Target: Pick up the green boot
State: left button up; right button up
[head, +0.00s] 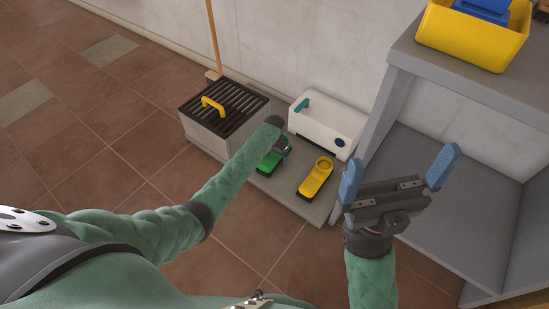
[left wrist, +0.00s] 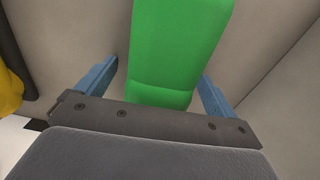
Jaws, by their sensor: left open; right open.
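The green boot (head: 268,165) stands on a low grey platform, partly hidden by my left arm. In the left wrist view the green boot (left wrist: 178,50) fills the top middle, between the two blue fingers. My left gripper (left wrist: 158,85) is open, with a finger on each side of the boot and visible gaps to it. In the head view the left gripper (head: 283,147) is mostly hidden behind its own wrist, over the boot. My right gripper (head: 398,177) is open and empty, raised in front of the grey shelf.
Behind are a white box (head: 318,127) and a box with a black slatted top (head: 232,104). A grey shelf (head: 455,75) with a yellow bin (head: 472,38) stands right. Tiled floor at left is clear.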

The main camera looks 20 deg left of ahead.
pick_arm(q)
jog(key=shift+r, duration=0.1)
jog(key=c, duration=1.2)
